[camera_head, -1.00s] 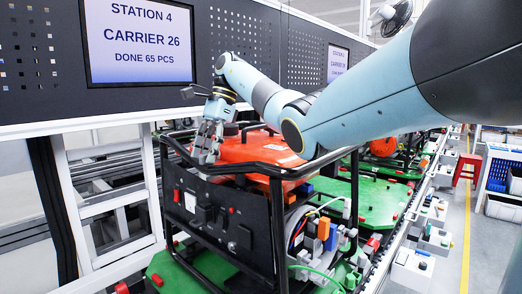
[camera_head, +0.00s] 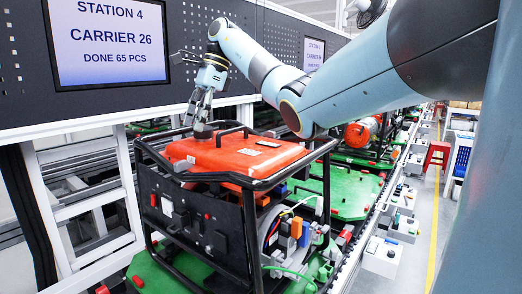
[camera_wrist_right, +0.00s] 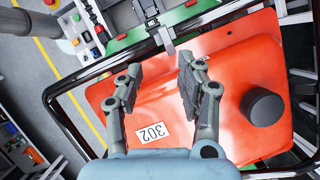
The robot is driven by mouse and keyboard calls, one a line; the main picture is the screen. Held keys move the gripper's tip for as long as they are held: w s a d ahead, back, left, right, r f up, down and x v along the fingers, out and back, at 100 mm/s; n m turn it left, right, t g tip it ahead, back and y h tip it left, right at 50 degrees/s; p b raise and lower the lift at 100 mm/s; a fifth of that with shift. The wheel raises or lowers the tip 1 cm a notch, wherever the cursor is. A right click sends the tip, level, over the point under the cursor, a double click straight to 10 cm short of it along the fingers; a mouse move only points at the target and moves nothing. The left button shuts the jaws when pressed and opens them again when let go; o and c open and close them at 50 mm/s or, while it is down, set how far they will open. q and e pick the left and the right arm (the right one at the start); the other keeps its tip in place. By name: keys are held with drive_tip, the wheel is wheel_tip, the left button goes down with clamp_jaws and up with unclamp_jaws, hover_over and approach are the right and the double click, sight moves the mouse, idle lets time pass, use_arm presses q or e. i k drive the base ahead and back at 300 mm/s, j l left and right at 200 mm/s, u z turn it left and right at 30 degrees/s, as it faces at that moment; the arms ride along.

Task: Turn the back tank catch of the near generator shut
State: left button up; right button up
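The near generator has an orange tank (camera_head: 235,155) inside a black tube frame; the tank also fills the wrist view (camera_wrist_right: 225,65). My right gripper (camera_head: 200,122) is above the tank, near its black cap. In the wrist view its two fingers (camera_wrist_right: 160,65) are apart with nothing between them, and the round cap (camera_wrist_right: 264,106) is to their right. A grey latch-like part (camera_wrist_right: 165,34) shows at the tank's edge beyond the fingertips. I cannot tell whether it is the back catch or how it is turned. My left gripper is not in view.
Black frame rails (camera_head: 262,183) surround the tank. The generator stands on a green pallet (camera_head: 185,272), with another green pallet (camera_head: 345,190) and generator behind. A station screen (camera_head: 108,40) hangs at the back left. Grey control boxes (camera_head: 383,256) line the conveyor.

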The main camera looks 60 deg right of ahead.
sight(270, 134)
drive_tip(key=k, duration=0.85)
drive_tip(key=k+l, duration=0.1)
drive_tip(key=l, duration=0.6)
drive_tip(key=k, duration=0.05)
